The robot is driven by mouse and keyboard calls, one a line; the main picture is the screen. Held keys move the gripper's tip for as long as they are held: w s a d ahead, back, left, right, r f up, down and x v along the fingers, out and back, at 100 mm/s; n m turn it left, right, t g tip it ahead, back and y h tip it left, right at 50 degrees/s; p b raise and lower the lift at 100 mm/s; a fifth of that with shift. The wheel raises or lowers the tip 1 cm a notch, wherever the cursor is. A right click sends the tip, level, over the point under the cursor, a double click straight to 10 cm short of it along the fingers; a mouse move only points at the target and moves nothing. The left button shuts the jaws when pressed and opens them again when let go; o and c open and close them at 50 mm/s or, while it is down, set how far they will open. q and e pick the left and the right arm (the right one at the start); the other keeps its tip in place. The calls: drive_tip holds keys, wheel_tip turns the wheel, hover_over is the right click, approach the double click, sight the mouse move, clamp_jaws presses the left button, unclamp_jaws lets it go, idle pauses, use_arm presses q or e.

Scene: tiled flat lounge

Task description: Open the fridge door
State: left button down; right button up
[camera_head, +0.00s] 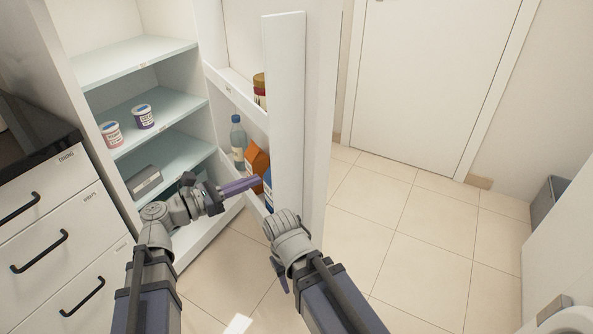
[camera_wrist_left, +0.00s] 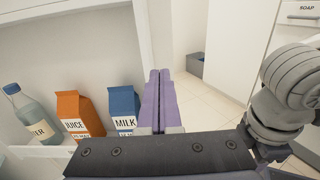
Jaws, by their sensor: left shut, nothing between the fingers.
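The fridge door (camera_head: 320,110) stands open, swung out to the right of the fridge body, with its inner racks facing left. A long white upright strip (camera_head: 284,110), perhaps the handle, runs along the door's near edge. My left gripper (camera_head: 257,182) is shut and empty, on the inner side of the door, in front of the lower door rack. In the left wrist view its purple fingers (camera_wrist_left: 160,80) are together, near the door's inner edge.
The door rack holds a water bottle (camera_head: 238,140), a juice carton (camera_wrist_left: 75,113) and a milk carton (camera_wrist_left: 123,108). Cups (camera_head: 142,117) stand on a fridge shelf (camera_head: 150,100). Drawers (camera_head: 50,220) are at left. Tiled floor (camera_head: 410,230) is clear to the right.

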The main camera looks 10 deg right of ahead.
sight(308, 159)
use_arm(q)
drive_tip(key=x, duration=1.3)
drive_tip(key=shift+w+d, duration=0.15)
drive_tip(key=shift+d, duration=0.35)
